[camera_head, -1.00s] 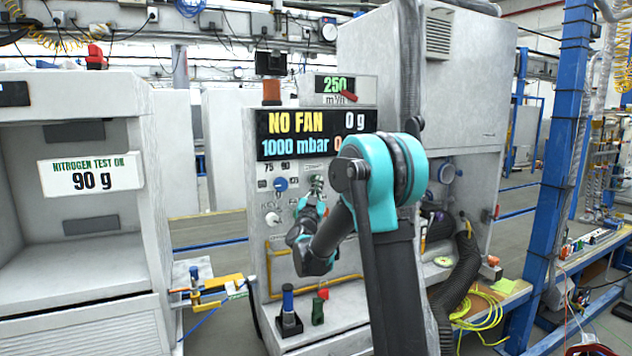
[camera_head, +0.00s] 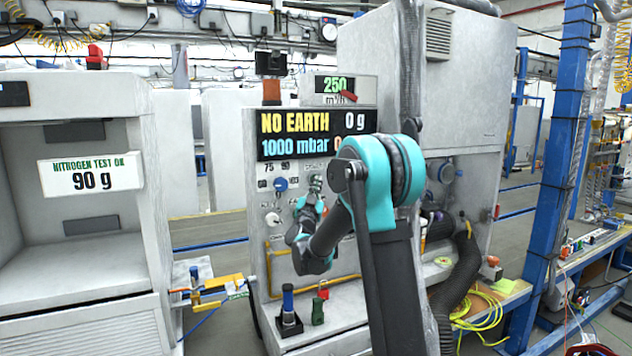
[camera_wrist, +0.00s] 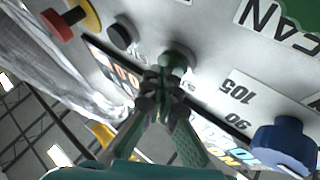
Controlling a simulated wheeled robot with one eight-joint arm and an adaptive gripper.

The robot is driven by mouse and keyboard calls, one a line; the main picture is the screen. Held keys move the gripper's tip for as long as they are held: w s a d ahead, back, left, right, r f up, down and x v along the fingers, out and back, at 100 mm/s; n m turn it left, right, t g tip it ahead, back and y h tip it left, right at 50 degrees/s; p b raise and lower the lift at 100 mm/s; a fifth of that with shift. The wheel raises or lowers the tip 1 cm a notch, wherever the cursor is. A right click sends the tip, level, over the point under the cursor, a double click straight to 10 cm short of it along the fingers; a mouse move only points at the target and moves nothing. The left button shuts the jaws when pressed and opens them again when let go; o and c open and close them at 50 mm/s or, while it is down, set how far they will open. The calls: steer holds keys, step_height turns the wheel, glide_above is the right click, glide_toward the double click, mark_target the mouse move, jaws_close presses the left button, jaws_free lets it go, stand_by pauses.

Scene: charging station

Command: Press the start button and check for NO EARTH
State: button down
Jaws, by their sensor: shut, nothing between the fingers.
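The display (camera_head: 268,148) on the grey station reads NO EARTH in yellow, with 0 g beside it and 1000 mbar below. My gripper (camera_head: 315,185) is at the panel under the display, its fingers shut and empty. In the wrist view my gripper (camera_wrist: 163,88) points at a round green button (camera_wrist: 177,61) on the panel. The fingertips overlap its lower edge in the picture; I cannot tell whether they touch it. In the head view my gripper and arm hide much of this part of the panel.
A blue knob (camera_head: 281,184) sits on the panel to the left of my gripper; it also shows in the wrist view (camera_wrist: 285,145). A red button (camera_wrist: 56,25) and a black button (camera_wrist: 120,36) are nearby. A shelf below holds a blue-topped tool (camera_head: 288,302).

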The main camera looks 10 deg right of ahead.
steer(key=shift+s, duration=0.1)
stand_by(0.5)
steer(key=shift+s+d, duration=0.25)
steer(key=shift+s, duration=0.45)
steer(key=s, duration=0.1)
steer(key=s+d, duration=0.1)
steer(key=s, duration=0.2)
steer(key=shift+s+d, duration=0.25)
steer(key=shift+s, duration=0.1)
stand_by(0.4)
